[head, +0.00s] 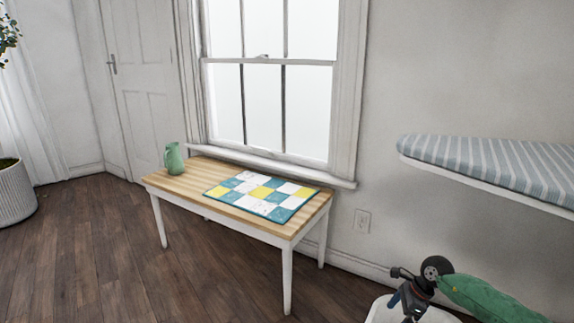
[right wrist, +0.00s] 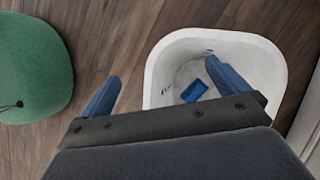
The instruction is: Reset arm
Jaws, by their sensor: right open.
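My right arm comes in at the lower right of the head view. Its gripper (head: 398,306) points down over a white bin (head: 376,312), which is cut off by the bottom edge. In the right wrist view, the two blue fingers of this gripper (right wrist: 162,72) stand wide apart with nothing between them. The white bin (right wrist: 160,62) is below, behind the right-hand finger. A small blue object (right wrist: 194,91) lies on the bin's floor, apart from the fingers. My left gripper is in neither view.
A wooden table (head: 180,188) stands under the window, with a patchwork mat (head: 262,195) and a green pitcher (head: 173,159) on it. A striped ironing board (head: 490,163) juts out at the right. A plant pot (head: 14,195) stands far left. The wooden floor at left is clear.

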